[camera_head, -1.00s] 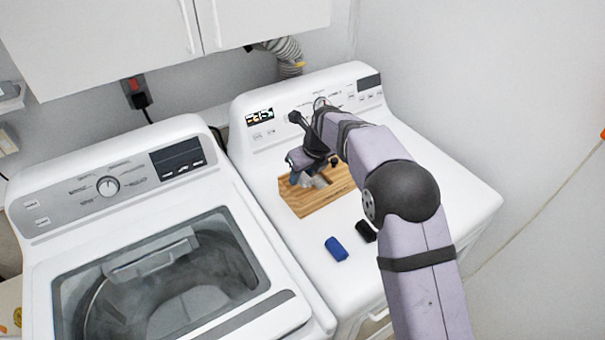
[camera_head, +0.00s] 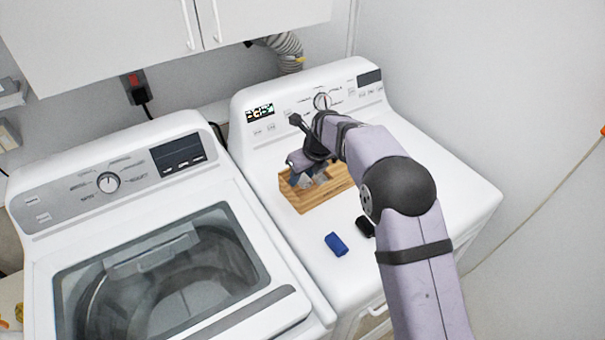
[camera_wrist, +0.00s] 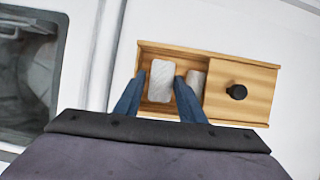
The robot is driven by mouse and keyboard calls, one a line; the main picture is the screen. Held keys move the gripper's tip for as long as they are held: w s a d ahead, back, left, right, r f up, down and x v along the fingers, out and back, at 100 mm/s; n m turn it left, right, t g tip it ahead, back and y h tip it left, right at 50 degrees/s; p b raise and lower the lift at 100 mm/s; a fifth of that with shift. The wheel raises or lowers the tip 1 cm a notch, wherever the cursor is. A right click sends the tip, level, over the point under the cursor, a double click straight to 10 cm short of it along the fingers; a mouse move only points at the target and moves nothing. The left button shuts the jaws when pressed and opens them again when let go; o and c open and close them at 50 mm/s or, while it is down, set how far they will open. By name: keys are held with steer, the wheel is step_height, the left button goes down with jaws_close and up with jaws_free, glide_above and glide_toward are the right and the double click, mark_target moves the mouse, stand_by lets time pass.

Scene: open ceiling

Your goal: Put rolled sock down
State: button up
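A light grey rolled sock (camera_wrist: 161,81) lies in the open left part of a wooden box (camera_head: 311,198). In the wrist view the box (camera_wrist: 262,66) surrounds it. A second light roll (camera_wrist: 195,82) lies to its right, partly hidden by a finger. My gripper (camera_wrist: 160,78) is low over the box with its blue fingers spread on either side of the grey sock. A narrow gap shows at the left finger; the right finger is close to the sock, and contact there is unclear. In the head view my gripper (camera_head: 311,181) partly hides the box's inside.
The box stands on a white dryer (camera_head: 440,185). A blue roll (camera_head: 336,244) and a black roll (camera_head: 365,227) lie in front of it. A black knob (camera_wrist: 237,92) sits on the box's covered right part. A washer (camera_head: 60,245) stands left. The dryer's right top is clear.

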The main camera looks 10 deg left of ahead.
steer(key=shift+o, duration=1.4)
steer(key=shift+r, duration=0.1)
steer(key=shift+r, duration=0.65)
steer(key=b+v, duration=0.3)
steer(key=v, duration=0.8)
steer(key=shift+d+r, duration=0.15)
steer(key=shift+r, duration=0.2)
steer(key=shift+s+d, duration=0.1)
steer(key=shift+s, duration=0.1)
